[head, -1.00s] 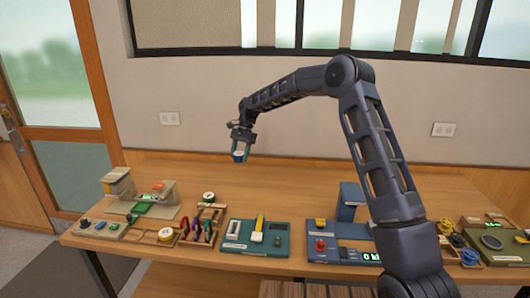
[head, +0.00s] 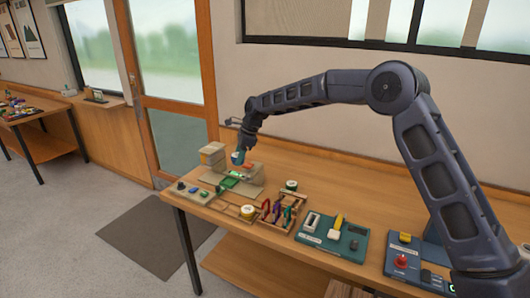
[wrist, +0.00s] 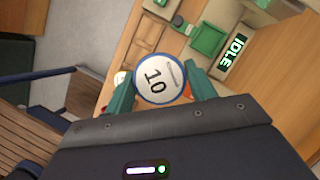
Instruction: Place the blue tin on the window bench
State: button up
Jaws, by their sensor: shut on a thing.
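The blue tin (wrist: 152,90) has a round white top marked 10 and a blue rim. In the wrist view it sits between the two teal fingers of my gripper. In the head view my gripper (head: 240,152) is shut on the small tin (head: 237,158), above the left end of the long wooden table (head: 330,185). A wooden ledge (head: 112,103) under the window at the left may be the window bench; no label shows. A small dark-framed object and a pale item stand on it.
Below my gripper stand a beige device (head: 212,155), a green tray (head: 229,182) and a wooden tray (head: 225,207) with a yellow tin (head: 248,211). A green tin (head: 291,186) is to the right. Another cluttered table (head: 40,112) is at far left. Open floor (head: 95,215) lies between.

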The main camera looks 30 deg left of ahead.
jog(key=s+a+m, duration=0.1)
jog(key=s+a, duration=0.4)
jog(key=s, duration=0.3)
send_over(216, 205)
jog(key=d, duration=0.1)
notch_tip(216, 205, down, 10)
jog(key=shift+w+d+f, duration=0.1)
jog(key=shift+w+f, duration=0.05)
jog(key=shift+f, duration=1.1)
jog(key=shift+w+a+f, duration=0.1)
jog(key=shift+w+f, duration=0.05)
jog(key=shift+f, duration=1.15)
jog(key=shift+w+d+f, duration=0.1)
jog(key=shift+w+f, duration=0.05)
jog(key=shift+f, duration=1.1)
jog(key=shift+f, duration=0.2)
